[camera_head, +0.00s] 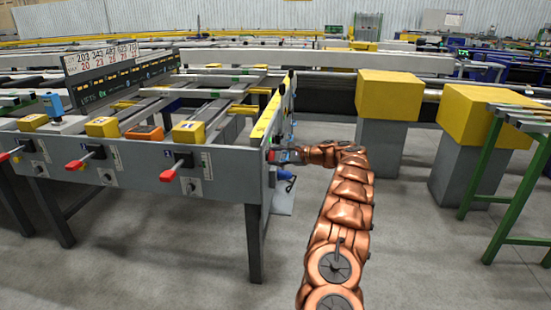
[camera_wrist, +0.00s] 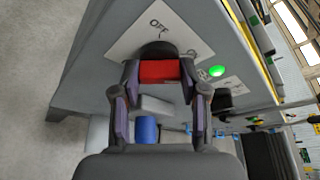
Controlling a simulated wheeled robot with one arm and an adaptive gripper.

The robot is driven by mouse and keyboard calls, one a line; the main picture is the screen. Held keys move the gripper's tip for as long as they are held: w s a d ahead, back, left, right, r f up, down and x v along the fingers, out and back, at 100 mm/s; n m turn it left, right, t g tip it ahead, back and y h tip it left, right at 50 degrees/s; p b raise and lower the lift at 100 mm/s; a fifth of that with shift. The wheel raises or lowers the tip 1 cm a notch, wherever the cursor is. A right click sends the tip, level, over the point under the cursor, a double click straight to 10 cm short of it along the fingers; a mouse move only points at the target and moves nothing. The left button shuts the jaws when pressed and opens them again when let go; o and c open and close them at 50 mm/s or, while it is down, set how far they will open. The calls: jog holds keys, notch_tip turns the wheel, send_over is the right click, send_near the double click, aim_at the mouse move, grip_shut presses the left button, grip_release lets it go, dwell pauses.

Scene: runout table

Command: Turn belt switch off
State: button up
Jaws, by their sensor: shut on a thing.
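The belt switch's red handle (camera_wrist: 158,71) is between the two fingertips of my gripper (camera_wrist: 158,80) in the wrist view, and the fingers are shut on it. A dark rounded part of the switch (camera_wrist: 157,49) shows just beyond the handle. A white label plate (camera_wrist: 128,38) behind it reads "OFF" above the handle; a second, partly hidden word is to the right. A green lamp (camera_wrist: 217,71) is lit right of the switch. In the head view my gripper (camera_head: 277,156) is at the table's end panel, and the switch there is too small to read.
The grey runout table (camera_head: 225,178) carries several red-handled levers on its front. A blue part (camera_head: 286,186) sits below my gripper. Two yellow blocks on grey pillars (camera_head: 391,93) and a green stand (camera_head: 483,172) are to the right. The floor (camera_head: 420,255) in front is clear.

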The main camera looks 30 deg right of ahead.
jog(key=n+t+y+b, duration=0.1)
jog(key=n+b, duration=0.4)
jog(key=b, duration=0.2)
jog(key=n+t+y+b, duration=0.1)
jog(key=n+t+b, duration=0.1)
jog(key=n+b, duration=0.4)
jog(key=n+t+y+b, duration=0.1)
jog(key=n+t+b, duration=0.1)
jog(key=n+b, duration=0.4)
jog(key=shift+f+y+b, duration=0.3)
jog(key=shift+f+b, duration=0.05)
jog(key=shift+b, duration=0.45)
jog(key=o, duration=1.1)
jog(key=shift+o, duration=0.2)
